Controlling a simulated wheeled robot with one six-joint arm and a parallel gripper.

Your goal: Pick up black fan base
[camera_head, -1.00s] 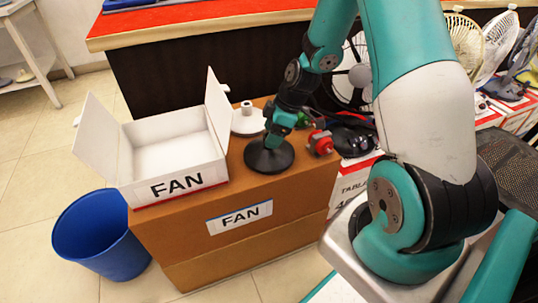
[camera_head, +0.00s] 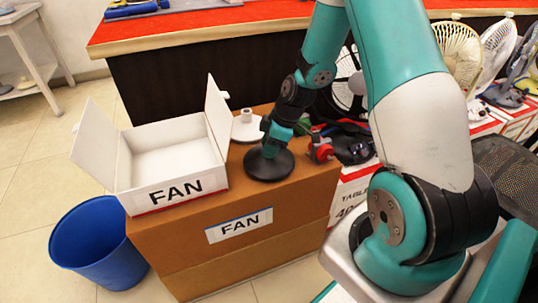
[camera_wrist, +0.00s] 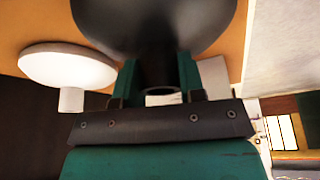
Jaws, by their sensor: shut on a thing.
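The black fan base (camera_head: 270,166) is a round dark disc with a short upright stem, on top of the brown cardboard box (camera_head: 235,256). My gripper (camera_head: 270,150) is above it, pointing down and shut on its stem. In the wrist view, the fingers of my gripper (camera_wrist: 158,82) stand on both sides of the hollow stem, and the black base (camera_wrist: 150,22) spreads out beyond them. The disc seems to be at the box top; I cannot tell if there is a gap under it.
A white fan base (camera_head: 246,131) stands just behind and left of it. An open white FAN box (camera_head: 180,190) is to the left, with a blue bin (camera_head: 98,245) below. Red and black parts (camera_head: 322,147) lie close on the right. A red-topped counter (camera_head: 200,33) runs behind.

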